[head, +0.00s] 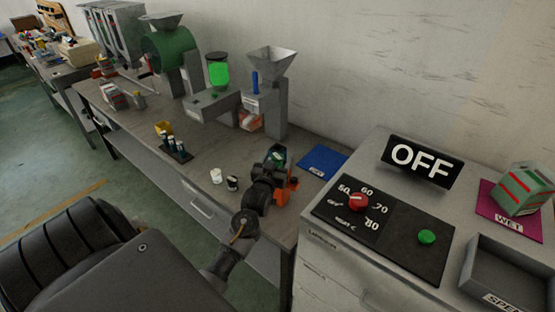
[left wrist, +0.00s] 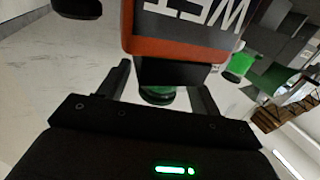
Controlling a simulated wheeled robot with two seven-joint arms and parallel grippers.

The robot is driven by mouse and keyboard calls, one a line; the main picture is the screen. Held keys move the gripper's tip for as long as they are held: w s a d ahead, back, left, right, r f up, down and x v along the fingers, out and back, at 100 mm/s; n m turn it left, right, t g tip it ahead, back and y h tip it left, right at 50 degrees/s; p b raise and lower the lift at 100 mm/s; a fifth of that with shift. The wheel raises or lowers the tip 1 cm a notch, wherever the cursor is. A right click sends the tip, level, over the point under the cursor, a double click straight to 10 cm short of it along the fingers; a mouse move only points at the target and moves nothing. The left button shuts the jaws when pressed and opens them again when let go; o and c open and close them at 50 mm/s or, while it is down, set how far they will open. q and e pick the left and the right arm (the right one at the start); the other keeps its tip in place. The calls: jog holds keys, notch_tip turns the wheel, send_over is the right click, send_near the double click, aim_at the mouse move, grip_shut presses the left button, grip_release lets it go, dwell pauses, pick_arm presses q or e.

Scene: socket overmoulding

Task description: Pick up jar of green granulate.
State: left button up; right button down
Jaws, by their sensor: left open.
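My left gripper (head: 276,172) is over the bench at its near right end, open. In the left wrist view its two fingers (left wrist: 160,90) stand apart. A dark round thing with a green band (left wrist: 158,95), perhaps the jar of green granulate, shows between the fingertips. It is partly hidden by an orange and dark body with a label reading WET, upside down (left wrist: 190,30). In the head view a dark green thing (head: 279,153) shows just behind the gripper, mostly hidden, and I cannot tell whether the fingers touch it. My right gripper is not in view.
A white cup (head: 216,176) and a dark cup (head: 232,183) stand left of the gripper. A blue mat (head: 322,161) lies to its right. Machines with a green hopper (head: 218,73) and a grey funnel (head: 272,62) stand behind. A heater cabinet with an OFF sign (head: 422,160) is at right.

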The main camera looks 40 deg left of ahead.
pick_arm(q)
jog(key=shift+w+a, duration=0.1)
jog(key=shift+w, duration=0.05)
jog(key=c, duration=1)
jog(key=shift+c, duration=0.2)
